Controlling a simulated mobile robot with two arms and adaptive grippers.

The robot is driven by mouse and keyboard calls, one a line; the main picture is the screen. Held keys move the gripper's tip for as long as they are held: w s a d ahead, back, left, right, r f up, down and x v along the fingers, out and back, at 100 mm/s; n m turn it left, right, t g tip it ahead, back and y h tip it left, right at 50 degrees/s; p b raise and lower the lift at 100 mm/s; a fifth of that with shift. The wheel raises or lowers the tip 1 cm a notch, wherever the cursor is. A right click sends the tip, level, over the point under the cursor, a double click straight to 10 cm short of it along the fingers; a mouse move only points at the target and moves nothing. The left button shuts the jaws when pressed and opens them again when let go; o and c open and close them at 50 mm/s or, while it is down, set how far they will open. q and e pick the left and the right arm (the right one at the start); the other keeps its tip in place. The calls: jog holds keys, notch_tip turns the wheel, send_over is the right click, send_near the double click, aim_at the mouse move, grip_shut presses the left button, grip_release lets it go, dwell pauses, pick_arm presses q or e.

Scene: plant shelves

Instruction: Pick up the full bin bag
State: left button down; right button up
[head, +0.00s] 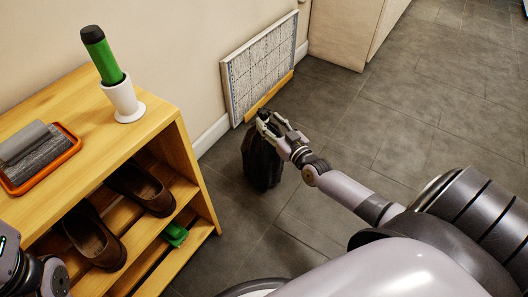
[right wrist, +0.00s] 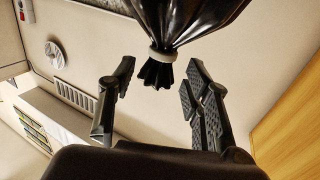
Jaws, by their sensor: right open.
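The full bin bag (head: 262,163) is black and stands on the dark tile floor beside the wooden shelf. In the right wrist view the bag (right wrist: 190,20) shows its gathered neck, closed with a pale tie (right wrist: 163,57). My right gripper (head: 268,120) is at the top of the bag. In the right wrist view the gripper (right wrist: 160,68) is open, with one finger on each side of the neck and a visible gap to both. The gripper hides part of the bag's top in the head view. My left gripper's fingers are not in view.
A wooden shelf (head: 160,135) stands at the left, with brown shoes (head: 140,187) inside and a green-handled tool in a white holder (head: 123,101) on top. A framed grid panel (head: 259,66) leans on the wall behind the bag. The floor (head: 430,110) to the right is clear.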

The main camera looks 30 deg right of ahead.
aim_at(266, 119)
jog(key=w+b, duration=0.1)
jog(key=w, duration=0.1)
jog(key=w+b, duration=0.1)
jog(key=shift+w+f, duration=0.2)
jog(key=shift+w, duration=0.15)
jog(key=shift+w+r, duration=0.15)
jog(key=shift+w, duration=0.1)
grip_shut()
dwell(0.5)
jog(key=shift+r, duration=0.25)
